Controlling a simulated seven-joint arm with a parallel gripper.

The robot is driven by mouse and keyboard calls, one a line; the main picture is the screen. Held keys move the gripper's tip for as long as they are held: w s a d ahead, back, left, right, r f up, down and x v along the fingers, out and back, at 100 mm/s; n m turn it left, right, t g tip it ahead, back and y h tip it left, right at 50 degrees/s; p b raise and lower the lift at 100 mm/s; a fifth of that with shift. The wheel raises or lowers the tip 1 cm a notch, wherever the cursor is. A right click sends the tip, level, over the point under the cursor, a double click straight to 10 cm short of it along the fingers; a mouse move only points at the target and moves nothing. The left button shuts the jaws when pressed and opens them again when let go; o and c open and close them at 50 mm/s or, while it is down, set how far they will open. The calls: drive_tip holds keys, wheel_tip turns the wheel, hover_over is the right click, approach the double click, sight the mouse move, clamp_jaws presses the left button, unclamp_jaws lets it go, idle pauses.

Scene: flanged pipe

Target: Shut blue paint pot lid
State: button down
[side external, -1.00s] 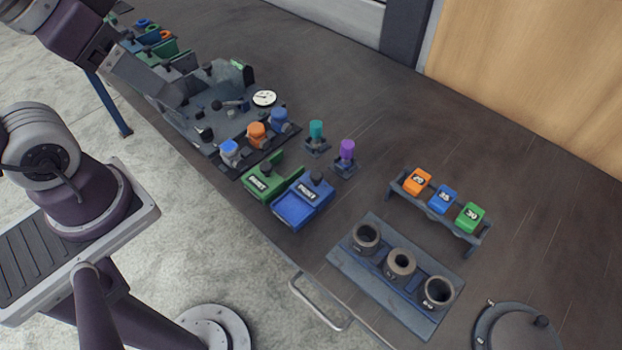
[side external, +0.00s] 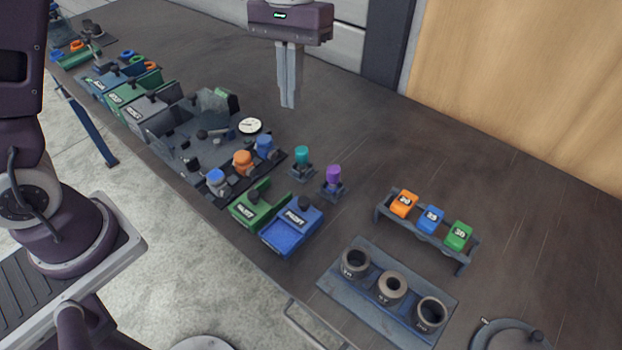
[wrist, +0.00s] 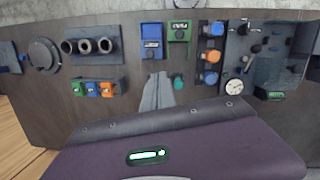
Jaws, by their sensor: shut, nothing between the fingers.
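The blue paint pot (side external: 283,238) is a blue box with a white-on-dark label and a dark knob on top. It stands near the bench's front edge, right of a green pot (side external: 250,210). It also shows in the wrist view (wrist: 152,52), left of the green pot. I cannot tell surely how far its lid is open. My gripper (side external: 288,106) is shut and empty, pointing down above the back of the bench, well apart from the blue pot. In the wrist view its fingers (wrist: 158,78) hide part of the bench below the pot.
Teal (side external: 302,156) and purple (side external: 334,176) capped pegs stand behind the pots. Left is a panel with blue and orange knobs (side external: 243,162) and a gauge (side external: 250,126). Right are a block rack (side external: 420,232) and a plate with three cups (side external: 392,288). The back bench is clear.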

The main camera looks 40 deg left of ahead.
drive_tip(key=w+d+f+g, duration=0.2)
drive_tip(key=w+d+f, duration=0.15)
drive_tip(key=f, duration=0.55)
hover_over(300, 210)
drive_tip(key=w, duration=0.4)
drive_tip(key=shift+n, duration=0.3)
drive_tip(key=f, duration=0.9)
drive_tip(key=shift+a+f, duration=0.15)
drive_tip(key=shift+a, duration=0.1)
